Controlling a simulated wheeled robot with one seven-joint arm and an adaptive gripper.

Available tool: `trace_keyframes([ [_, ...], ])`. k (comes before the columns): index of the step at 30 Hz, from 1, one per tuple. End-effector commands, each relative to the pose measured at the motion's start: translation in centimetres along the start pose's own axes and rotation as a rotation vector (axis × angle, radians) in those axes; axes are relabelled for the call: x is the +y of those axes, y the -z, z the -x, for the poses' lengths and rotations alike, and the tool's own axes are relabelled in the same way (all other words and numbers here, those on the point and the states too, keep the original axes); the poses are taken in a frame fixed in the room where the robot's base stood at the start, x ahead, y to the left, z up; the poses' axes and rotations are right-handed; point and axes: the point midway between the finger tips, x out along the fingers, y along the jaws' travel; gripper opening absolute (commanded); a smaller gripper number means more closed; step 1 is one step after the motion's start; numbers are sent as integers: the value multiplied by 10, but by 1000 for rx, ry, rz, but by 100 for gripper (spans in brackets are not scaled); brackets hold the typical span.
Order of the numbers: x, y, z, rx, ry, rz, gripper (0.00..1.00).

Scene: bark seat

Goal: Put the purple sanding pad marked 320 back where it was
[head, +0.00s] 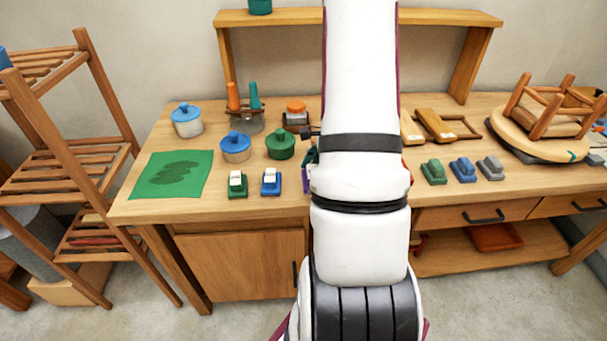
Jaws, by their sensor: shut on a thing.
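A narrow purple sliver (306,180) shows at the left edge of my arm, beside the blue block. I cannot tell whether it is the purple sanding pad, and no 320 mark is readable. A green block (237,185) and a blue block (271,182), both with pale tops, stand near the bench's front edge. My raised white arm covers the middle of the bench and runs out of the top of the picture. My gripper is not visible, nor is anything in it.
On the wooden bench (125,207) are a green mat (196,164), lidded pots (236,148), a green pot (280,146) and small green, blue and grey blocks (491,168). An upturned stool (540,125) stands right. A slatted rack (85,150) stands left.

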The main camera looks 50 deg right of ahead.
Motion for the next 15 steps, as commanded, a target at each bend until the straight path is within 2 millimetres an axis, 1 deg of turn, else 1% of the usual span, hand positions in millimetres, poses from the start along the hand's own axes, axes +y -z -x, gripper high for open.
trace_keyframes([
  [1, -9, -4, -2, 1, -1, 4, 35],
  [3, -20, -9, -6, 1, -1, 3, 35],
  [6, -30, -14, -9, 1, 0, 1, 35],
  [10, -37, -17, -11, 0, 0, 0, 35],
  [12, -44, -21, -14, 0, 0, 3, 35],
  [15, -40, -12, -29, -1, -5, -4, 35],
])
